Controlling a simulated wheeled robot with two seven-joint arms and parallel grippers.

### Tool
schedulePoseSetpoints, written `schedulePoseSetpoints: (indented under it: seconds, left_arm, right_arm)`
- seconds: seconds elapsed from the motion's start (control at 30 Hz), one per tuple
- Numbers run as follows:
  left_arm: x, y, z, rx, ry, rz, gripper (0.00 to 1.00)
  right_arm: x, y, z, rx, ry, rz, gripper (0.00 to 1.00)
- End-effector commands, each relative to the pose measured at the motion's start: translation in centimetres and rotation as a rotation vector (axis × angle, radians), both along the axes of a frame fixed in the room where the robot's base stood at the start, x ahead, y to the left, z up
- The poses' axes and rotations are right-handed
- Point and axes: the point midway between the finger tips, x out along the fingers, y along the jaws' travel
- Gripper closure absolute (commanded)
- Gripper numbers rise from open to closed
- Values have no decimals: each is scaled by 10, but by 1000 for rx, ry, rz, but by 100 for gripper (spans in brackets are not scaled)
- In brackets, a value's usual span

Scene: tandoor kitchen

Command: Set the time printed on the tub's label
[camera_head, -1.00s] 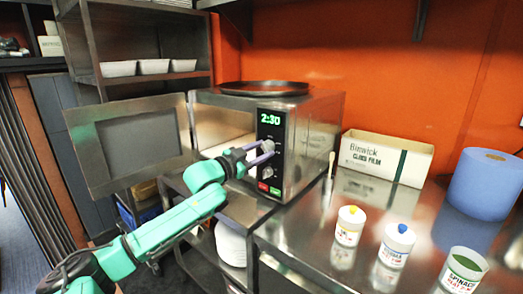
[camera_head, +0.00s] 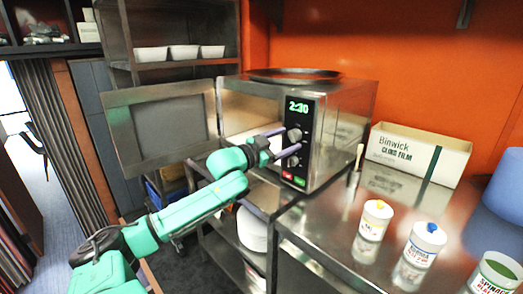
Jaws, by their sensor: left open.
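The microwave (camera_head: 341,120) stands on the steel counter with its door (camera_head: 160,135) swung open to the left. Its green display (camera_head: 299,106) seems to read 2:30, though the middle digit is blurred. Two knobs sit below it, the upper knob (camera_head: 294,133) and a lower one partly behind my fingers. My left gripper (camera_head: 285,143) is open at the panel, its fingers spread around the upper knob's level; I cannot tell if they touch it. Tubs with a yellow lid (camera_head: 373,219), a blue lid (camera_head: 424,243) and a green top labelled spinach (camera_head: 493,274) stand right. Label times are too small to read. My right gripper is out of view.
Red and green buttons sit low on the panel. A dark round pan (camera_head: 295,75) lies on the microwave. A shelf (camera_head: 185,66) holds white bowls.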

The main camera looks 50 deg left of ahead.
Motion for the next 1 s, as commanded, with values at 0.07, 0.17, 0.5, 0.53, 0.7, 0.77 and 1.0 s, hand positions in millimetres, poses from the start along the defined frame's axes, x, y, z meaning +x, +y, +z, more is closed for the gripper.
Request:
schedulePoseSetpoints:
  seconds: [0.07, 0.17, 0.5, 0.53, 0.7, 0.77, 1.0]
  left_arm:
    - [-8, 0, -3, -1, 5, 0, 22]
    - [-19, 1, -3, 3, 6, 0, 22]
    - [-71, 6, -3, 0, 6, 1, 22]
    - [-77, 6, -3, 2, 7, 1, 22]
    - [-107, 9, -4, 5, 7, 2, 22]
    - [-117, 11, 4, 2, 4, 5, 22]
    - [-134, 11, -5, 3, 1, 1, 22]
  right_arm:
    - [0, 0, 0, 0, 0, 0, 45]
    - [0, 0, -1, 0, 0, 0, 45]
    - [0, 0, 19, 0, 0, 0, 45]
    - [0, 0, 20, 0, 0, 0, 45]
    - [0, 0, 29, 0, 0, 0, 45]
    - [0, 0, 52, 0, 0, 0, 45]
    - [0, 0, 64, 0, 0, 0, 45]
